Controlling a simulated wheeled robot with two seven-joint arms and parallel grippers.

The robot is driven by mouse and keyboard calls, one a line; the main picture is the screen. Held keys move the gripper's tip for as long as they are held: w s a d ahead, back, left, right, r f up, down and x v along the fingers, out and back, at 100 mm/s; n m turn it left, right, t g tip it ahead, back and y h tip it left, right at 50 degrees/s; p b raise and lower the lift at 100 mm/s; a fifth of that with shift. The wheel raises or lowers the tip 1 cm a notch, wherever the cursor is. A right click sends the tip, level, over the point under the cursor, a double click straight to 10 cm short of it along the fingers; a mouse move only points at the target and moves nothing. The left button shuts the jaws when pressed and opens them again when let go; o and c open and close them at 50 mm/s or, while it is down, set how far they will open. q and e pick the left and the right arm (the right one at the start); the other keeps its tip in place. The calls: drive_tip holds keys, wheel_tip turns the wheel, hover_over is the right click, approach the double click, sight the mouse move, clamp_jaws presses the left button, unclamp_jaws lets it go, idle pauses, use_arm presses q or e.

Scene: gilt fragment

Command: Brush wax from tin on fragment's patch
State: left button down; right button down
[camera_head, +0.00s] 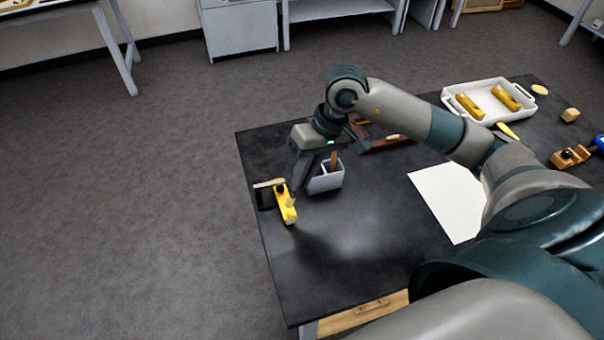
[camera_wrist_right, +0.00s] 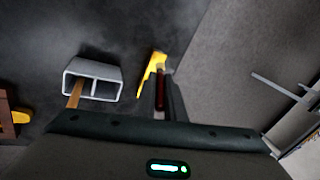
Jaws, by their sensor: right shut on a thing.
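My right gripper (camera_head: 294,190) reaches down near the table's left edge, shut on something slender. In the right wrist view a dark red-brown strip, perhaps a handle (camera_wrist_right: 160,92), shows at the jaws; its tip is hidden. A yellow piece with a dark spot (camera_head: 287,208) is right by the fingertips; it also shows in the right wrist view (camera_wrist_right: 152,70). I cannot tell whether they touch. A dark block with a pale top (camera_head: 265,193) is just left of it. No tin can be made out clearly. My left gripper is not in view.
A grey two-compartment holder (camera_head: 325,183) with a wooden stick stands right of the gripper. White paper (camera_head: 440,205) lies mid-table. A white tray (camera_head: 474,113) with yellow pieces and a wooden block (camera_head: 570,157) are farther right. The dark table (camera_head: 345,250) is clear at the front.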

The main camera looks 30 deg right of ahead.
drive_tip(key=shift+f+b, duration=0.9)
drive_tip(key=shift+b, duration=0.4)
idle(0.7)
drive_tip(key=shift+w, duration=0.1)
drive_tip(key=w, duration=0.1)
drive_tip(key=w+b, duration=0.1)
drive_tip(key=shift+w+d+r, duration=0.1)
drive_tip(key=shift+w+d, duration=0.2)
drive_tip(key=shift+d, duration=0.1)
drive_tip(key=shift+s+b, duration=0.15)
drive_tip(key=shift+b, duration=0.2)
drive_tip(key=shift+s+a+b, duration=0.2)
drive_tip(key=shift+s+b, duration=0.05)
drive_tip(key=shift+s, duration=0.4)
drive_tip(key=shift+s+a+b, duration=0.2)
drive_tip(key=shift+s+b, duration=0.05)
drive_tip(key=shift+s, duration=0.35)
